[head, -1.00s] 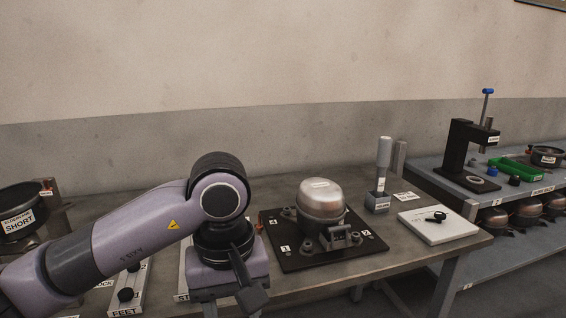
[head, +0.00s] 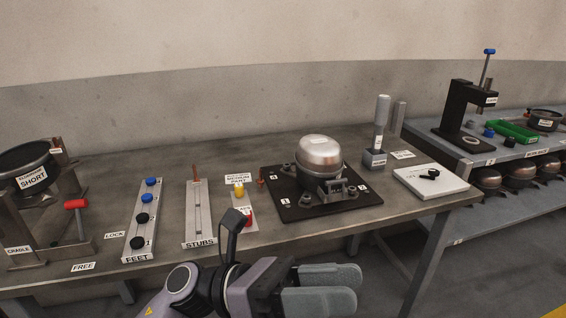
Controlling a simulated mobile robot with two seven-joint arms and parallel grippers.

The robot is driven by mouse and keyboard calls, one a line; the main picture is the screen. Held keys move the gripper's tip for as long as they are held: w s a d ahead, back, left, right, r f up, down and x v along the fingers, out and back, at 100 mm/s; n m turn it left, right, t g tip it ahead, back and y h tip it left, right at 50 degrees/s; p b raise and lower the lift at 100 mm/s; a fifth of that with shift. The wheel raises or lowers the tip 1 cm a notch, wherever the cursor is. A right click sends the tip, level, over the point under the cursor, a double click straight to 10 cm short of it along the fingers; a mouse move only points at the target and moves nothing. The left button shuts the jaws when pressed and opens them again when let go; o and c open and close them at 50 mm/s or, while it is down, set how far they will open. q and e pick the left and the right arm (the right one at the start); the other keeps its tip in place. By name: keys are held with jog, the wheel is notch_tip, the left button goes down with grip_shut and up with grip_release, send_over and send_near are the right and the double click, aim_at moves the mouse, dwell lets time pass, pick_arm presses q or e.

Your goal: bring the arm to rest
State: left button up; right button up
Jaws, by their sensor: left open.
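My left gripper (head: 326,289) is low in the head view, in front of the workbench's front edge. Its two grey fingers point right with a gap between them, open and empty. My left arm comes in from the bottom edge behind it. My right gripper is out of view. The compressor (head: 320,158), a silver dome, stands upright on a black plate (head: 283,206) on the bench (head: 215,256), beyond the gripper and apart from it.
On the bench are the FEET rack (head: 140,225), the STUBS rack (head: 199,220), a cradle (head: 28,232) with a black SHORT part, a tool in a holder (head: 380,130) and a white tray (head: 428,184). A shelf table with a press (head: 462,115) stands right. Floor is free below.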

pick_arm(q)
jog(key=w+a+f+m+t+y, duration=0.7)
jog(key=m+t, duration=0.5)
jog(key=m, duration=0.6)
jog(key=w+a+f+m+t+y, duration=0.2)
jog(key=a+f+m+t+y, duration=0.3)
jog(key=a+f+m+t, duration=0.9)
jog(key=s+a+f+n+g+y, duration=0.2)
jog(key=s+f+n+g+y, duration=0.1)
jog(key=s+f+n+g, duration=0.1)
jog(key=s+a+f+n+g+y, duration=0.2)
jog(key=s+f+n+g+y, duration=0.2)
jog(key=s+f, duration=0.5)
notch_tip(320, 180, down, 2)
jog(key=shift+a+f+n+g+p, duration=0.15)
jog(key=shift+a+n+g+p, duration=0.2)
jog(key=shift+n+g, duration=0.55)
